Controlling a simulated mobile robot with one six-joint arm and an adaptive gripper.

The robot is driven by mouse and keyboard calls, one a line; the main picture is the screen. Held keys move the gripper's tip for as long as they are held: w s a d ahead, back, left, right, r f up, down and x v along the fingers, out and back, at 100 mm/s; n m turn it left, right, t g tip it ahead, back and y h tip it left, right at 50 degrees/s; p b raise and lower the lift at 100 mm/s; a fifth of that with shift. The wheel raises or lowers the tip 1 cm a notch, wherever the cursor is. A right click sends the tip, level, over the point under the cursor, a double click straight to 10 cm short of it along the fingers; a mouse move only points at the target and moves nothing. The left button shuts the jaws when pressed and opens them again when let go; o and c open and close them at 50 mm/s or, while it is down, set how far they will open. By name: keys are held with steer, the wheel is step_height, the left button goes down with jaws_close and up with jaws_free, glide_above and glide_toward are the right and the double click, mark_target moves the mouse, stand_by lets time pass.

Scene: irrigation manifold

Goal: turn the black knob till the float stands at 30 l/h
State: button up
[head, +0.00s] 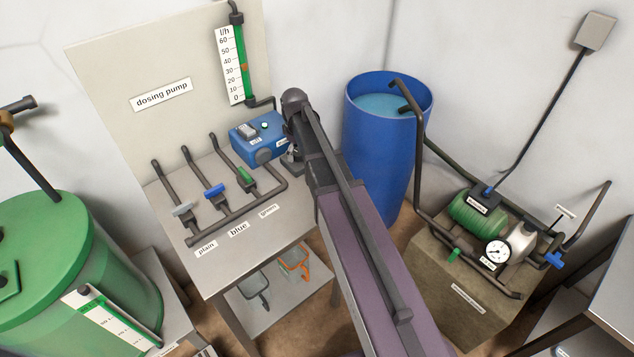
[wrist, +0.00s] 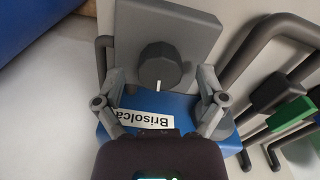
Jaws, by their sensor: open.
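The black knob (wrist: 160,66) sits on a grey plate, with its white pointer mark toward the bottom of the wrist view. My gripper (wrist: 160,80) is open, one finger on each side of the knob with gaps between. In the head view my gripper (head: 293,157) is at the right end of the blue dosing pump (head: 262,133); the knob is hidden there. The orange float (head: 244,67) stands in the green flow tube (head: 239,45), close to the 30 mark. The exact reading is too small to tell.
Several valve pipes with grey, blue and green handles (head: 215,191) stand left of the pump on the bench (head: 215,270). A blue barrel (head: 380,150) stands close to my arm's right. A green tank (head: 80,260) is at the left, a pump unit (head: 480,225) at the right.

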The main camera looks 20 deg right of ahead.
mark_target(298, 153)
steer(key=n, duration=0.3)
steer(key=shift+r+n+p, duration=0.3)
steer(key=shift+r+p, duration=0.1)
step_height(298, 153, up, 13)
steer(key=p, duration=1.3)
steer(key=s+f+m+b, duration=0.3)
steer(key=s+m, duration=0.2)
steer(key=s, duration=0.5)
steer(key=s+f+m+b, duration=0.3)
steer(key=s+m, duration=0.3)
steer(key=s, duration=0.5)
steer(key=shift+f, duration=0.15)
stand_by(2.2)
